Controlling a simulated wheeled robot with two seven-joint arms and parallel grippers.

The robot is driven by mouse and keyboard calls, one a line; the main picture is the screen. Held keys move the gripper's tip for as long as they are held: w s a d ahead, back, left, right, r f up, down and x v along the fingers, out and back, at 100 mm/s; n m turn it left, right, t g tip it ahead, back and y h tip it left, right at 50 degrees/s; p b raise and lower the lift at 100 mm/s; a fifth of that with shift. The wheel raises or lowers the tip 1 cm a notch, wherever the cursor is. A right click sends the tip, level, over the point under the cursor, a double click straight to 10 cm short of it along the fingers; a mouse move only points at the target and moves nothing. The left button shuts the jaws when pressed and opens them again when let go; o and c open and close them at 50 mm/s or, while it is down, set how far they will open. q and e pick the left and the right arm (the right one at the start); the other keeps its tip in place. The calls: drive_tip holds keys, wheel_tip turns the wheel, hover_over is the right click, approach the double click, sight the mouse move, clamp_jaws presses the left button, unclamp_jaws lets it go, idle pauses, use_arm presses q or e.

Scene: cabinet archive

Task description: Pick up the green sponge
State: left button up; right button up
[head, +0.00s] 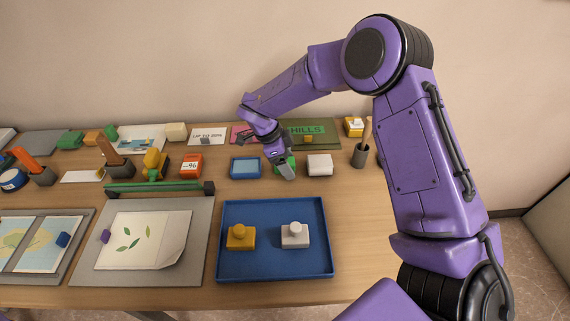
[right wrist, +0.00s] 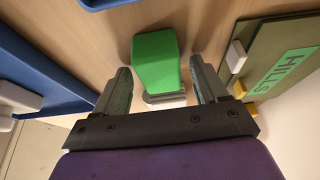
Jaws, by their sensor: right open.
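The green sponge (right wrist: 155,60) is a bright green block on the table, in the middle of the right wrist view. In the head view it shows only in part (head: 291,162), behind my right gripper (head: 284,165). In the right wrist view my right gripper (right wrist: 163,88) is open, with one finger on each side of the sponge's near end. I see no contact between the fingers and the sponge. A small grey-white piece lies at the sponge's near end. My left gripper is not in view.
A blue-framed pad (head: 245,168) lies left of the sponge and a white block (head: 320,164) right of it. A blue tray (head: 275,277) with a yellow and a white stamp-like piece is in front. A cup (head: 360,155) stands farther right.

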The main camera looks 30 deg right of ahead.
drive_tip(key=shift+w, duration=0.15)
drive_tip(key=c, duration=1)
drive_tip(key=shift+c, duration=0.2)
drive_tip(key=shift+r, duration=0.1)
drive_tip(key=shift+r, duration=0.3)
drive_tip(key=s+a+r+b, duration=0.3)
drive_tip(key=a+r, duration=0.9)
drive_tip(key=a, duration=0.1)
drive_tip(key=shift+s+a+r+b, duration=0.15)
drive_tip(key=shift+a+b, duration=0.15)
drive_tip(key=shift+a, duration=0.1)
drive_tip(key=shift+o, duration=0.5)
